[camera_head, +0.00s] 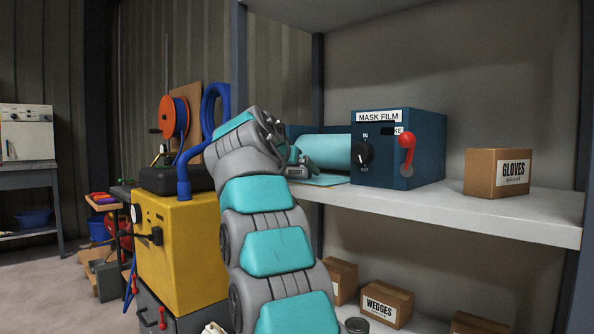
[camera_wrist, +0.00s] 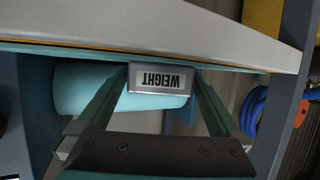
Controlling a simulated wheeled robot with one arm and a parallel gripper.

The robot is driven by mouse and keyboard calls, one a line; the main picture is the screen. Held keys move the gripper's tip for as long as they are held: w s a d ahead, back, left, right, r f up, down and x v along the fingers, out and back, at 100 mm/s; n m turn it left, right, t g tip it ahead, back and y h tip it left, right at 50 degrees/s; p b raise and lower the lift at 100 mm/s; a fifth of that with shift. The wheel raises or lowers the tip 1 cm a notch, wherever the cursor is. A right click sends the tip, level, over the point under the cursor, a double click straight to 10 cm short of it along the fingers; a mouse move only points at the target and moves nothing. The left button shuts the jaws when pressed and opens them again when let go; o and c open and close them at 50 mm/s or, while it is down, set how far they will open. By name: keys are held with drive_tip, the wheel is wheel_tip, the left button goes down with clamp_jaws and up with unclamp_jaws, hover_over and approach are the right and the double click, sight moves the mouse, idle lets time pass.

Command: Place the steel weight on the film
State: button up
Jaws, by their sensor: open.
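The steel weight (camera_wrist: 160,78) is a small grey block with a white WEIGHT label, upside down in the wrist view. It also shows small in the head view (camera_head: 296,172), at the left end of the light-blue film sheet (camera_head: 328,180). The film roll (camera_head: 322,151) lies behind, against the blue MASK FILM box (camera_head: 428,150). My gripper (camera_wrist: 161,72) is open, with one finger on each side of the weight; gaps to the fingers are hard to judge. My arm hides part of this area in the head view. Whether the weight rests fully on the film I cannot tell.
The MASK FILM box has a black knob (camera_head: 362,154) and a red lever (camera_head: 407,150). A GLOVES carton (camera_head: 497,173) stands to the right on the shelf (camera_head: 460,205). A yellow machine (camera_head: 178,245) stands left of my arm. Shelf space between box and carton is clear.

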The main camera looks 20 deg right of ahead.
drive_tip(key=shift+r, duration=0.1)
drive_tip(key=shift+r, duration=0.2)
drive_tip(key=v, duration=1.2)
drive_tip(key=shift+b, duration=0.35)
drive_tip(key=shift+f, duration=0.1)
